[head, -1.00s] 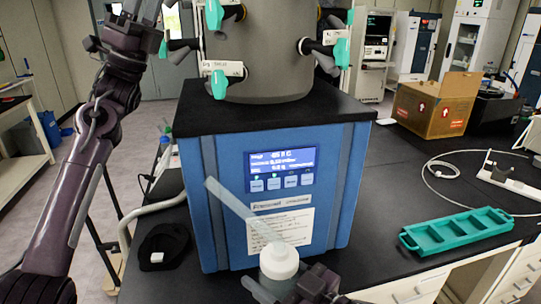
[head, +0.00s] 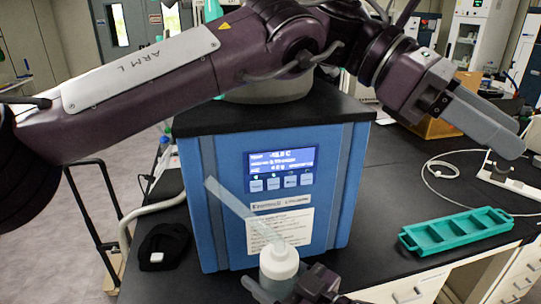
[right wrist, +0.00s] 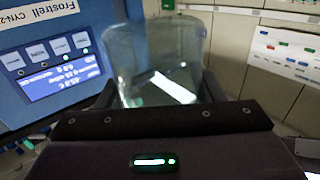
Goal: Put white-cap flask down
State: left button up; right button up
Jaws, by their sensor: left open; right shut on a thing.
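The white-cap flask (head: 278,268) is low in the middle of the head view, in front of the blue freeze dryer. Its white cap carries a slanted clear tube (head: 245,215) that reaches up to the left across the dryer's front. My right gripper (head: 283,294) is shut on the flask near the bottom edge. In the right wrist view, the clear flask (right wrist: 155,60) stands between my fingers. Its base is hidden in the head view, so I cannot tell whether it touches anything. My left gripper (head: 515,138) is open and empty at the right, above the bench.
The blue freeze dryer (head: 225,235) stands on the black bench (head: 375,215). A teal tray (head: 455,232) lies to the right, with bare bench between. A black cap-like object (head: 163,245) lies at the left. A cardboard box (head: 428,128) and a white cable lie behind.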

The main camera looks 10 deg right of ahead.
pick_arm(q)
notch_tip(320, 180, down, 7)
jog(key=a+t+y, duration=0.2)
jog(key=t+y, duration=0.1)
pick_arm(e)
jog(key=shift+a, duration=0.1)
pick_arm(q)
jog(key=n+t+y, duration=0.5)
jog(key=n+y, duration=0.1)
jog(key=y, duration=0.1)
send_near(269, 239)
jog(key=f, duration=0.9)
jog(key=shift+s+a+f, duration=0.3)
jog(key=shift+s+f, duration=0.05)
